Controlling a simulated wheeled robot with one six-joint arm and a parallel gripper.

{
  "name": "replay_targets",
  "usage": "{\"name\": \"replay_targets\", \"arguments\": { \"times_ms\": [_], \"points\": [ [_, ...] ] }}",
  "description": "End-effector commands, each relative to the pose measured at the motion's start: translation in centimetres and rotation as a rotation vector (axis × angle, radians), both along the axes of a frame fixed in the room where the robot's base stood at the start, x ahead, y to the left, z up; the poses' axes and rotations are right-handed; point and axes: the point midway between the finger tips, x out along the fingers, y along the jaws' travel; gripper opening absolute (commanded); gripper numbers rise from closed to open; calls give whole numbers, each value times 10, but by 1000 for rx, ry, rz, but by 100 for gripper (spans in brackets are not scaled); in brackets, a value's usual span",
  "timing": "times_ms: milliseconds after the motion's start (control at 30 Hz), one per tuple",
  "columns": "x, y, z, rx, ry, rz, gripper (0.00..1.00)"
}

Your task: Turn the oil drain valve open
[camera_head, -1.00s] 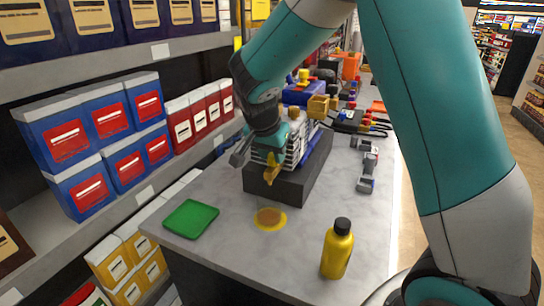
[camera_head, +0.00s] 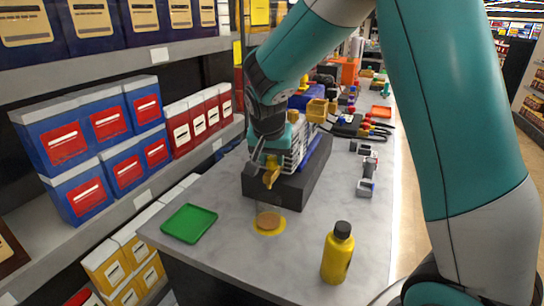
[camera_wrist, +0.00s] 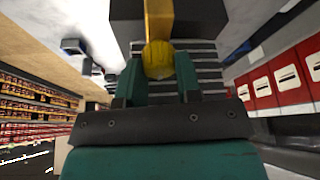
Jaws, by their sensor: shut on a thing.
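The yellow oil drain valve (camera_head: 270,174) sticks out of the front of the pump, low down above its dark base block (camera_head: 297,188). In the wrist view its rounded yellow end (camera_wrist: 158,58) lies between my two teal fingers. My gripper (camera_head: 263,158) is shut on the valve, and it also shows in the wrist view (camera_wrist: 159,82). The pump's ribbed silver body (camera_head: 299,148) is behind, partly hidden by my arm. Below the valve, a yellow disc with an orange-brown centre (camera_head: 269,223) is on the table.
A green tray (camera_head: 189,223) lies at the table's left edge. A yellow bottle with a black cap (camera_head: 337,254) stands at the front right. Grey fittings (camera_head: 367,175) lie to the right. Shelves with blue and red boxes (camera_head: 122,143) run close along the left.

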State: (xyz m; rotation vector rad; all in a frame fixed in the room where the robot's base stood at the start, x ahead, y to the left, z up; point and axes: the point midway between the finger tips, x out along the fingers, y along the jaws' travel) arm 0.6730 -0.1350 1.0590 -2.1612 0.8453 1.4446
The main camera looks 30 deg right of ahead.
Motion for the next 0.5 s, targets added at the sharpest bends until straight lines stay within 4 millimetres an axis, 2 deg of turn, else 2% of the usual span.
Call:
{"name": "replay_targets", "arguments": {
  "times_ms": [67,100,200,500],
  "points": [
    [0,0,0,0,-1,1,8],
    [0,0,0,0,-1,1,37],
    [0,0,0,-1,-1,0,58],
    [0,0,1,0,-1,-1,58]
  ]
}}
